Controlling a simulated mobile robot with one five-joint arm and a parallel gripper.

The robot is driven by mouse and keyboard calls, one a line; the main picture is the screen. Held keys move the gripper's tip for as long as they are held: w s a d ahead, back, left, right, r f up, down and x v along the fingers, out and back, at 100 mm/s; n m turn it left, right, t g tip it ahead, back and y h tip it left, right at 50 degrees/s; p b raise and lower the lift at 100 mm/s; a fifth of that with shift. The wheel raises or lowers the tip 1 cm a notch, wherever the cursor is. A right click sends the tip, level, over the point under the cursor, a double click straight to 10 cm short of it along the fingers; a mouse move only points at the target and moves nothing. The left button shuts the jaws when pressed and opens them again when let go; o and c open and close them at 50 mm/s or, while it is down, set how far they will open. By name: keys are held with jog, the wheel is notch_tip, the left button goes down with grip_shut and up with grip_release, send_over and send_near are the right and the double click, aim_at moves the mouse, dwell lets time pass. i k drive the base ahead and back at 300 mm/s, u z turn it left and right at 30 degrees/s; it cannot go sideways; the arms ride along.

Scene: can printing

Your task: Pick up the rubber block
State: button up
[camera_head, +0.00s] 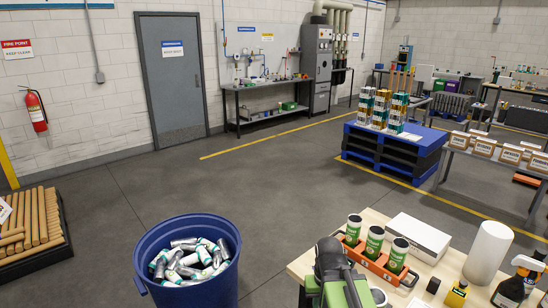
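A small black block (433,285), which looks like the rubber block, sits on the light wooden table (461,256) at the lower right. It lies between the orange can holder and a small yellow-labelled bottle. It is too small in the picture to make out its material. I do not see my gripper in this view.
An orange holder (372,266) with green cans, a white box (418,238), a white roll (487,252), a yellow-labelled bottle (457,293) and a black spray bottle (516,284) crowd the table. A green and dark device (337,276) stands at its left corner. A blue bin of cans (149,247) stands left, with open floor beyond.

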aim_at(433, 285)
jog(key=u, duration=0.25)
jog(key=i, duration=0.9)
jog(key=u, duration=0.35)
